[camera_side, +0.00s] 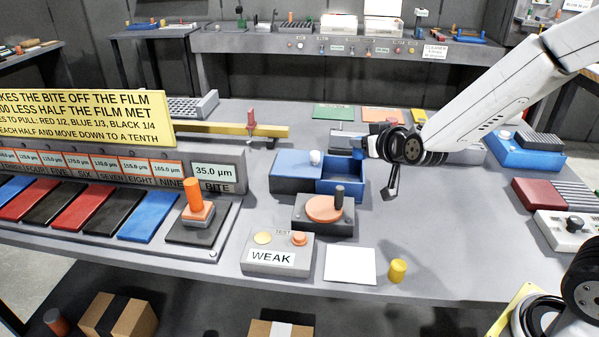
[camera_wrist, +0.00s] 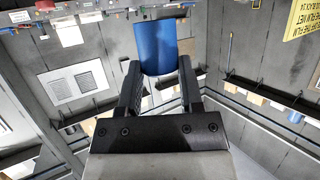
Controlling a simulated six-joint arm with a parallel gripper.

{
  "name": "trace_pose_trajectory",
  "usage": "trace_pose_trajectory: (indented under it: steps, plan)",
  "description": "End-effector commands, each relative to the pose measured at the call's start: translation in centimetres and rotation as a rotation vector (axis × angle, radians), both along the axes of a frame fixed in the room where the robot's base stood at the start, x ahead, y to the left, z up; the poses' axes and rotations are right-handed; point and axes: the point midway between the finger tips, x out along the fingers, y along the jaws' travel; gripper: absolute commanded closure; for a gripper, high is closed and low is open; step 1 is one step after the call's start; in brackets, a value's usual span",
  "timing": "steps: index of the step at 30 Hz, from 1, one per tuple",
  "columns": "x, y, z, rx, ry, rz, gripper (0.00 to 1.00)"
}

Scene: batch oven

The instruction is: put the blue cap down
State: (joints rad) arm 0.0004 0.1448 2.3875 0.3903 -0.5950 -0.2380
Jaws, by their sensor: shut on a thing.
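The blue cap (camera_wrist: 156,46) is a plain blue cylinder in the wrist view. My gripper (camera_wrist: 158,68) is shut on it, one finger on each side. In the side view, my gripper (camera_side: 378,147) points left, at the upper right of a blue open-topped box (camera_side: 342,188). A blue piece at its tip there looks like the cap, but it is small and partly hidden by the gripper. The cap appears raised above the table; its exact height over the box cannot be told.
A "WEAK" box (camera_side: 277,254), a white square (camera_side: 350,266) and a yellow cylinder (camera_side: 397,270) are along the front edge.

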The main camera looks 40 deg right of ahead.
Motion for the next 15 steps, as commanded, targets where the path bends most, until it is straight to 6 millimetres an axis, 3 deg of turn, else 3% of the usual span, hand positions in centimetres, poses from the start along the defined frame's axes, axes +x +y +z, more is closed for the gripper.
trace_pose_trajectory:
  steps: [15]
  plan:
    - [-1.6,-3.8,-1.5,0.001,0.003,0.093,1.00]
